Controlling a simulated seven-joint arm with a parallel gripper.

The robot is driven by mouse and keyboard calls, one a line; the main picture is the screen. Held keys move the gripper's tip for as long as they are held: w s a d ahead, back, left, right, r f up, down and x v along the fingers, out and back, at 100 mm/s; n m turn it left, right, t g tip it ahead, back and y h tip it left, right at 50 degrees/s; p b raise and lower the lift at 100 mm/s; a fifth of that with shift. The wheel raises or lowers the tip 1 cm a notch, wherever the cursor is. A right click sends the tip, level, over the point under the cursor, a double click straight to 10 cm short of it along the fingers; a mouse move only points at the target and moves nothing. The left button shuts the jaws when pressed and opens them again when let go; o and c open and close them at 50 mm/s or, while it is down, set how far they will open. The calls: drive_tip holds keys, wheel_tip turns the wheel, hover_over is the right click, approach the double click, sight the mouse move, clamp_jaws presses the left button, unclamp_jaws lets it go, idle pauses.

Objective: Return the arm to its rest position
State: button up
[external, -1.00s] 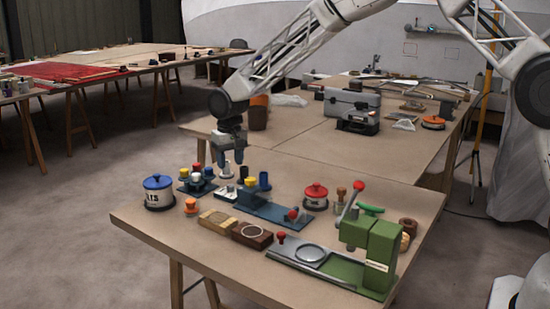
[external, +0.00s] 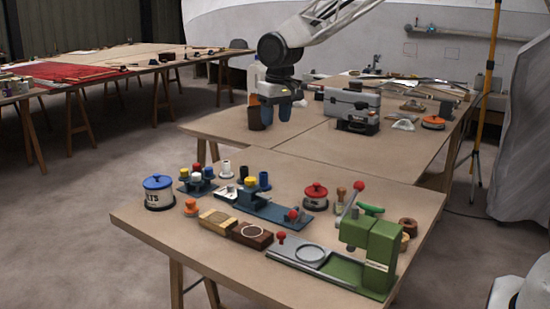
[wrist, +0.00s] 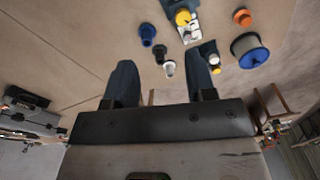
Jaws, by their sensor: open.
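My gripper (external: 275,112) is open and empty. In the external view it hangs high above the table, with its blue fingers pointing down, and it appears in front of the rear table. In the wrist view the two dark blue fingers of my gripper (wrist: 165,85) are spread apart with nothing held between them. Small white and black pegs show beyond the fingertips in that view, well below them.
The front table (external: 150,219) holds a blue-lidded tin (external: 158,193), a blue fixture (external: 255,208), a red-lidded tin (external: 315,196), a wooden block (external: 218,221) and a green press (external: 372,250). A grey toolbox (external: 350,103) stands on the rear table (external: 300,135). A yellow pole (external: 485,100) rises at right.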

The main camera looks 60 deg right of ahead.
drive_tip(key=s+d+r+n+t, duration=0.1)
drive_tip(key=s+r, duration=0.4)
drive_tip(key=s, duration=0.8)
drive_tip(key=s+d+r, duration=0.1)
drive_tip(key=s+r, duration=0.4)
drive_tip(key=s, duration=0.7)
drive_tip(key=s+d+f+n, duration=0.1)
drive_tip(key=s+f+n, duration=0.1)
drive_tip(key=s, duration=2.1)
drive_tip(key=shift+s+t, duration=0.35)
drive_tip(key=shift+t, duration=0.05)
drive_tip(key=shift+f, duration=0.1)
